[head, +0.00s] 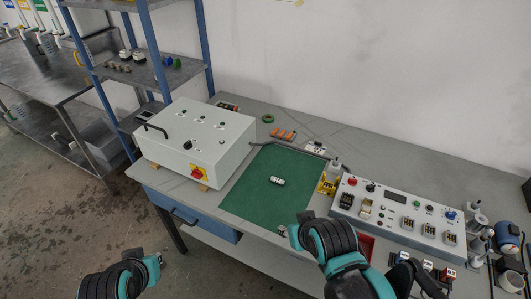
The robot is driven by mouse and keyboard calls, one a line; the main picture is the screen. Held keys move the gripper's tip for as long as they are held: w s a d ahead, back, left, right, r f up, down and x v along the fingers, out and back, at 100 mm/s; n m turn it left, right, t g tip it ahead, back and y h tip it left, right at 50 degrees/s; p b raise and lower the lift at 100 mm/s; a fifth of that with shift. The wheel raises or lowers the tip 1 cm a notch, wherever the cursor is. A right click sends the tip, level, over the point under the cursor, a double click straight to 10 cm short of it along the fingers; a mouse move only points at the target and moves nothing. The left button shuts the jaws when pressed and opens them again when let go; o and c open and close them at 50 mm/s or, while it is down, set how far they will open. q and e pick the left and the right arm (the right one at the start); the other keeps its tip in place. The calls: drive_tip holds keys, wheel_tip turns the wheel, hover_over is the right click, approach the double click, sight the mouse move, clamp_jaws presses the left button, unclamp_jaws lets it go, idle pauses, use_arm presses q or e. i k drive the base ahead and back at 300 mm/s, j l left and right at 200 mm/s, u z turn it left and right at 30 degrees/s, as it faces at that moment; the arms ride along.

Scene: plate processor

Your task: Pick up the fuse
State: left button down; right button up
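My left gripper (156,267) is out in front of the bench at lower left, over the floor and far from the fuse. The fingers of both are small and partly hidden by the arm, so I cannot see their opening.
A large white control box (197,144) stands left of the mat. A white panel with switches (397,212) stands at the right, with a yellow holder (327,184) beside the mat. Orange parts (284,134) lie behind. The mat around the fuse is clear.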

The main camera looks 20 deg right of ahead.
sight(281, 181)
drive_tip(key=i+l+u, duration=0.15)
drive_tip(key=u, duration=0.2)
drive_tip(key=i+l+u, duration=0.35)
drive_tip(key=k+j, duration=0.05)
drive_tip(key=j, duration=0.05)
